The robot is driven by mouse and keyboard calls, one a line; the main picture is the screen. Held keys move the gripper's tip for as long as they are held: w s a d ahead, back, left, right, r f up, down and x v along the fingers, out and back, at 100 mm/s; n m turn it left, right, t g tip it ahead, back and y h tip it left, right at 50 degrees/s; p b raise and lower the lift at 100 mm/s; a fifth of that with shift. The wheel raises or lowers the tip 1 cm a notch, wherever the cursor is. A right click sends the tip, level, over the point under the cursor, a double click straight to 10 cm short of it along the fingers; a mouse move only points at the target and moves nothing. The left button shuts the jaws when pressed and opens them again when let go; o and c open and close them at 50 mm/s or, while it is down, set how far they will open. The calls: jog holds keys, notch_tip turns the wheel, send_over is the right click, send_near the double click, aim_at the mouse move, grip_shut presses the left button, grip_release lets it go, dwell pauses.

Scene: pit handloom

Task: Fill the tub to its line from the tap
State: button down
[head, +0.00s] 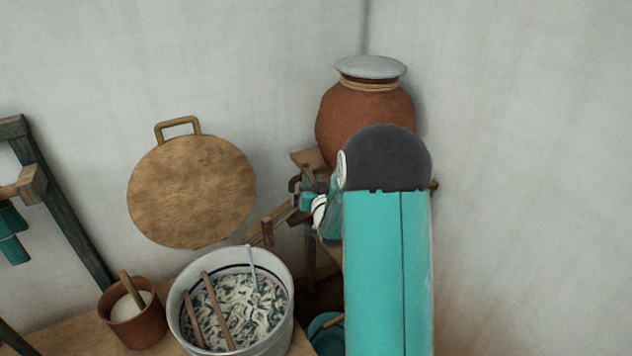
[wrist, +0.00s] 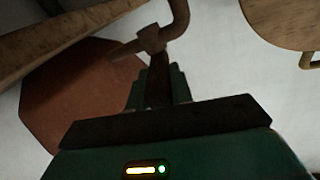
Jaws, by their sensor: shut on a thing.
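The tub (head: 283,326) is a pale round vessel on the wooden surface in the head view. It holds mottled pale and dark contents with two wooden sticks, and a dark line runs round its inner wall, above the contents. A narrow pale-blue streak (head: 251,262), apparently water, enters at its back edge, below a wooden chute (head: 276,219). My gripper (head: 299,190) is at the tap beside the clay pot (head: 362,118). In the wrist view the brown tap (wrist: 180,18) curves down, and my gripper (wrist: 158,98) is shut on its handle. The fingertips are partly dark.
A brown cup (head: 138,322) with white contents and a stick stands left of the tub. A round wooden lid (head: 190,190) with a handle is against the wall. A dark wooden frame (head: 62,205) is at far left. A teal vessel (head: 325,338) is low beside my arm.

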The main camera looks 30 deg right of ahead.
jog(key=shift+w+a+m+g+h, duration=0.2)
jog(key=shift+a+m+g+h, duration=0.25)
jog(key=shift+m+h, duration=0.35)
jog(key=shift+w+a+m+g+h, duration=0.3)
jog(key=shift+m+g+h, duration=0.25)
jog(key=shift+h, duration=0.45)
jog(key=shift+w+a+m+g+h, duration=0.15)
jog(key=shift+a+m+g+h, duration=0.45)
jog(key=shift+h, duration=0.3)
jog(key=shift+d, duration=0.15)
jog(key=c, duration=1.2)
grip_release()
jog(key=shift+c, duration=0.2)
jog(key=v, duration=1.3)
jog(key=shift+s+a, duration=0.3)
jog(key=shift+f, duration=0.1)
